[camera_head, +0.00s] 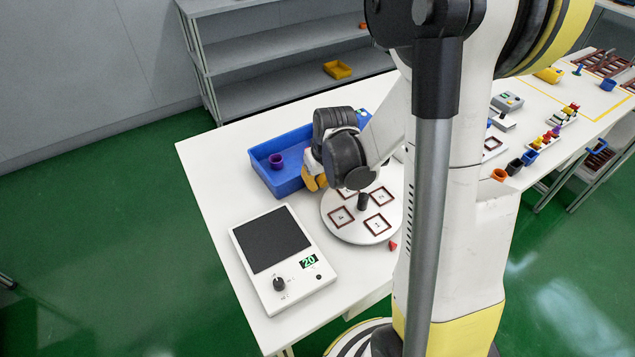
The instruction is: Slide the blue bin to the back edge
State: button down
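The blue bin (287,186) sits on the white table, towards its far left side. A small purple cup (276,161) is inside it, near the left end. My gripper (314,180), with yellow-orange fingertips, is beside the bin's near wall. My wrist hides the middle of the bin, and I cannot tell whether the fingers touch it. The finger opening is hidden by the angle.
A round white turntable (340,233) with brown square frames stands just in front of the gripper. A white device with a dark panel (270,240) is at the near left. A grey shelf (270,50) stands behind the table. A small red piece (393,246) lies by the turntable.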

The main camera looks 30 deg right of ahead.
aim_at(289, 138)
jog(key=w, duration=1.2)
jog(key=w+d, duration=0.1)
jog(key=w, duration=0.5)
jog(key=shift+w, duration=0.25)
jog(key=shift+r, duration=0.15)
jog(key=s+a+r+t+p, duration=0.1)
jog(key=s+a+r+p, duration=0.25)
jog(key=s+r, duration=0.6)
jog(key=s+a+r+t+p, duration=0.15)
jog(key=s+a+r, duration=0.35)
jog(key=r, duration=0.8)
jog(key=s+a, duration=0.2)
jog(key=s, duration=0.8)
jog(key=s+a+t, duration=0.1)
jog(key=s, duration=0.8)
jog(key=shift+s+a+n, duration=0.3)
jog(key=shift+s+a, duration=0.1)
